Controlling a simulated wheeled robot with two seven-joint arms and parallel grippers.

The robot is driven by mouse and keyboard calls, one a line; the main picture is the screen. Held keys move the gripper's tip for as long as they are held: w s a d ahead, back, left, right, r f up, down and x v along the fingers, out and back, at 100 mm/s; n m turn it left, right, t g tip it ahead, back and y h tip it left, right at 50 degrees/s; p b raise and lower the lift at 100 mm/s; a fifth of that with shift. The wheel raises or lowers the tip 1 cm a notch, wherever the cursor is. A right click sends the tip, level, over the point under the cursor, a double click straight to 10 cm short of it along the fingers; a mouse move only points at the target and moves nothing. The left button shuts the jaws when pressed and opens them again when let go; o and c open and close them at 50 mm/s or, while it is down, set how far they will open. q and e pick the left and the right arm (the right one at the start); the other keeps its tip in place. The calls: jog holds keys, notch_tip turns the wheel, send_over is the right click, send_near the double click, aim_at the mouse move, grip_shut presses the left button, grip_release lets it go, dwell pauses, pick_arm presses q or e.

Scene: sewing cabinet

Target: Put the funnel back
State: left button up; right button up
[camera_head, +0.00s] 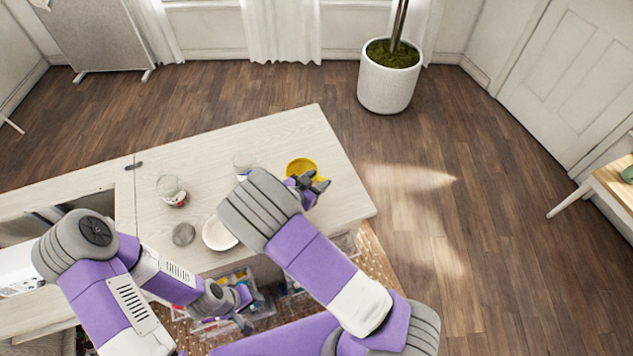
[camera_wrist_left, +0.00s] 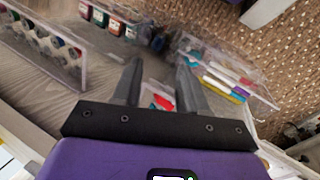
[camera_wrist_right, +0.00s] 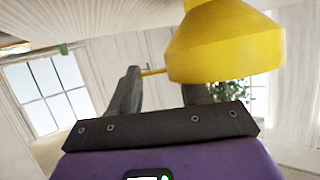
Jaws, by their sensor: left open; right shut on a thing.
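The yellow funnel (camera_head: 302,166) is in my right gripper (camera_head: 313,187), over the right part of the pale table in the head view. In the right wrist view the funnel (camera_wrist_right: 226,45) fills the upper right and is cut by the top edge. A thin yellow part of it reaches toward the left finger of my right gripper (camera_wrist_right: 165,80). I cannot tell its height above the table. My left gripper (camera_head: 247,312) is open, low by the table's front edge. In the left wrist view the left gripper (camera_wrist_left: 160,75) has empty space between its fingers.
On the table (camera_head: 290,130) stand a glass jar with red contents (camera_head: 172,190), another glass jar (camera_head: 243,162), a grey lid (camera_head: 184,234) and a white bowl (camera_head: 218,234). Clear bins (camera_wrist_left: 235,75) with coloured items sit below the front edge. The table's far right is clear.

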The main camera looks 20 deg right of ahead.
jog(key=o, duration=1.2)
jog(key=shift+c, duration=0.2)
jog(key=p+v, duration=0.2)
jog(key=v, duration=1)
jog(key=shift+s+p, duration=0.1)
jog(key=shift+p, duration=0.2)
